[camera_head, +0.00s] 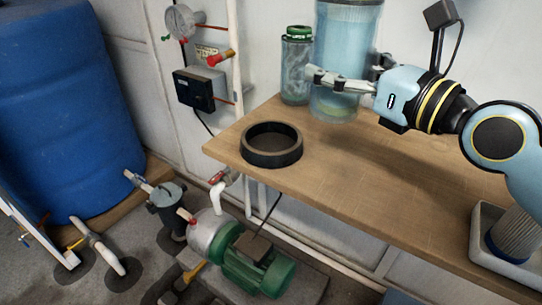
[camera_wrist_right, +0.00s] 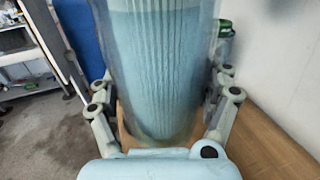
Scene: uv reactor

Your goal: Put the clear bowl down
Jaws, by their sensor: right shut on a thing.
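The clear bowl (camera_head: 347,45) is a tall transparent cylinder with a pale blue pleated insert inside. It is upright over the back of the wooden table (camera_head: 330,185). My right gripper (camera_head: 345,84) comes in from the right and is shut around the bowl's lower part. In the right wrist view the bowl (camera_wrist_right: 160,70) stands between the two fingers (camera_wrist_right: 160,100). I cannot tell whether its base touches the table. A black ring (camera_head: 271,158) lies on the table at its left end, apart from the bowl. My left gripper is not in view.
A clear canister with a green lid (camera_head: 296,70) stands just left of the bowl. A grey tray (camera_head: 480,250) with a pleated cartridge (camera_head: 515,235) is at the right. The table's middle is clear. A green pump (camera_head: 258,270) and blue barrel (camera_head: 65,110) stand beyond the table's edge.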

